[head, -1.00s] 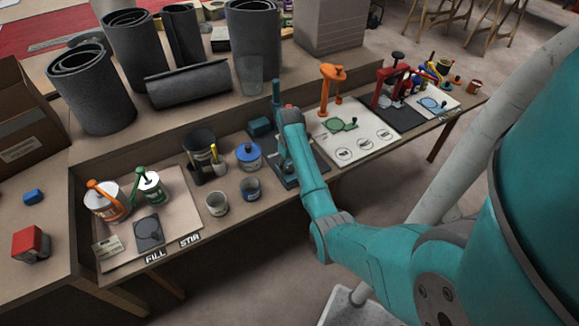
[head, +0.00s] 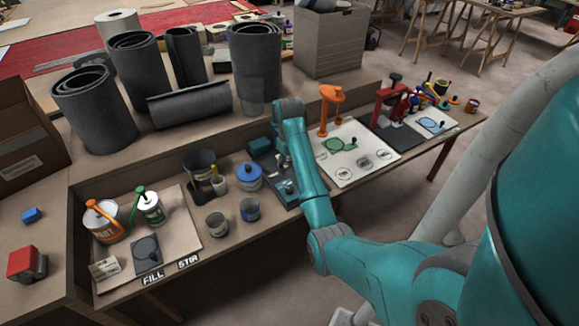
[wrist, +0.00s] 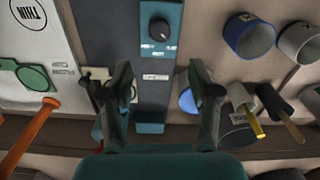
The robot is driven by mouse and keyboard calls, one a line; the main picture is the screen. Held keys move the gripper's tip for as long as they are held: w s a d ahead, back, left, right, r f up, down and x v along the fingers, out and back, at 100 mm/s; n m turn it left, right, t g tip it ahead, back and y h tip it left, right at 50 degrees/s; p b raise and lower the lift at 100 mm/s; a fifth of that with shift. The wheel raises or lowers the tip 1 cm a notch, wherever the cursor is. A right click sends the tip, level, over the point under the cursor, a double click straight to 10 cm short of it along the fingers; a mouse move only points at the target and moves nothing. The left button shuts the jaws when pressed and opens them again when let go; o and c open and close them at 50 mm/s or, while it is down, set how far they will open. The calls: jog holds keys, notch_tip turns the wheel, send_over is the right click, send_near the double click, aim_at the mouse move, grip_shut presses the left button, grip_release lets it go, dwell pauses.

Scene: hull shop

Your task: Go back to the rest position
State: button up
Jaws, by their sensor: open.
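My gripper (wrist: 160,82) shows in the wrist view with its two dark fingers spread apart and nothing between them. It hangs above the bench, over a dark grey and teal device with a black knob (wrist: 160,28). In the head view my teal arm reaches over the bench to this device (head: 286,190). The gripper's fingers are hidden there behind the arm's end.
Tall dark rolls (head: 256,60) stand behind. Floor at front is clear.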

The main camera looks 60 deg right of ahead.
dwell(0.3)
